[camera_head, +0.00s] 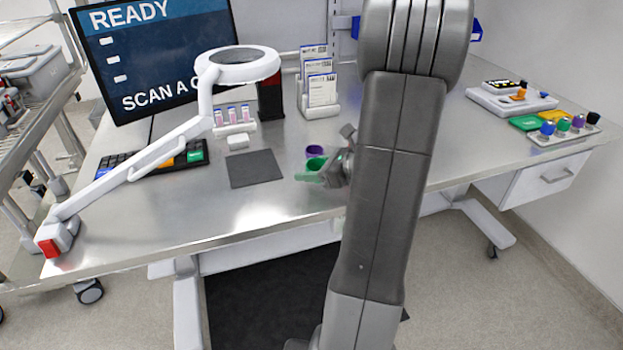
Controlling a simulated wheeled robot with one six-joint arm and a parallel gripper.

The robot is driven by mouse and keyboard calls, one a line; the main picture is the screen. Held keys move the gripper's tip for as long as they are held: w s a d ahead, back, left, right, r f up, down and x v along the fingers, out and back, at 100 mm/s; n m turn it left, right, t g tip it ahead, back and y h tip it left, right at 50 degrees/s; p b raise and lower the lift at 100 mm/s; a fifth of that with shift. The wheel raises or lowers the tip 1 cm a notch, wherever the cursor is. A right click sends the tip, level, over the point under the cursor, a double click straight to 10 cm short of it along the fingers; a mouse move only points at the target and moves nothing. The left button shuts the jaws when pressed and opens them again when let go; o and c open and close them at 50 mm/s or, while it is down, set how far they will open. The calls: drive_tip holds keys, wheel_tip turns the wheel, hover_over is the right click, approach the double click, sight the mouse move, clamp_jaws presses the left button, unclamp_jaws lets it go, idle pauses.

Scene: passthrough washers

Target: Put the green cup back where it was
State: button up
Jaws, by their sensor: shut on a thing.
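The green cup (316,163) is near the middle of the table, partly hidden by my gripper. My gripper (318,175) comes in from the right and is shut on the green cup. A purple cup (315,151) is just behind the green cup; its lower part is hidden. I cannot tell whether the green cup touches the table or is held a little above it. My arm covers the table to the right of the gripper.
A dark square mat (255,169) lies left of the cups. A magnifier lamp (238,65), keyboard (150,160) and card holder (320,95) stand around it. Coloured trays with knobs (563,130) are at the far right. The metal table (220,215) is clear in front.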

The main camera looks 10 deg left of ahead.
drive_tip(key=shift+f, duration=1.4)
drive_tip(key=shift+f, duration=0.2)
drive_tip(key=o, duration=1)
drive_tip(key=shift+r, duration=0.1)
drive_tip(key=shift+r, duration=0.15)
drive_tip(key=v, duration=1.2)
